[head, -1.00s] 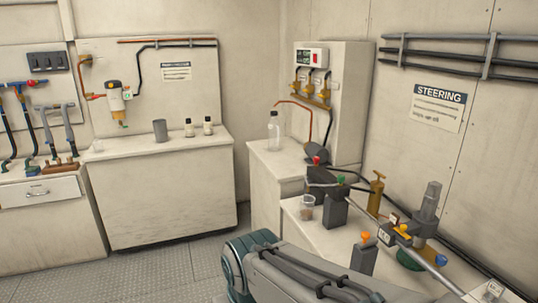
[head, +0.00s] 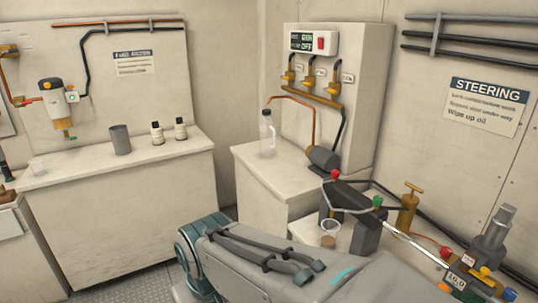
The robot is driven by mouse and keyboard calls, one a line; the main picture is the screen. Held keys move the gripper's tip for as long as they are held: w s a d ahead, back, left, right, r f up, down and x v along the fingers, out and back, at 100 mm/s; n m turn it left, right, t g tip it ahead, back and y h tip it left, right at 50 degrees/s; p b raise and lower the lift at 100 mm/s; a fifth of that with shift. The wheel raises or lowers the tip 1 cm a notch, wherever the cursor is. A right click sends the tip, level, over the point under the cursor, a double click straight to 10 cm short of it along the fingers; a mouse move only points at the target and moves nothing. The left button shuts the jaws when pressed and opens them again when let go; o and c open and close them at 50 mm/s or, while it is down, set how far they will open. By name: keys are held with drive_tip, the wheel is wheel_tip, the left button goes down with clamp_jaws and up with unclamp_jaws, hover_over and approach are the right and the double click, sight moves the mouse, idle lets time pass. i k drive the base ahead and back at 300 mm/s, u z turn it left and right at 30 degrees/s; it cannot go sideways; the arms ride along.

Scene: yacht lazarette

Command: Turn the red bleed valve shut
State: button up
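Another red knob (head: 446,252) is farther right, at the end of a shiny rod (head: 408,240). I cannot tell which red knob is the bleed valve, or whether it is open or shut. My grey arm crosses the lower foreground, in front of the counter. My gripper is not in view.
A clear cup (head: 330,234) stands in front of the dark block. A brass fitting (head: 408,208) rises behind the rod. A unit with a yellow knob (head: 485,270) and a gauge (head: 456,281) stands at right. A clear bottle (head: 267,133) stands on the middle cabinet. Some floor is open at lower left.

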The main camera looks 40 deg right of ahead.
sight(335, 173)
drive_tip(key=i, duration=1.6)
drive_tip(key=z, duration=3.45)
drive_tip(key=i, duration=0.1)
drive_tip(key=z, duration=0.25)
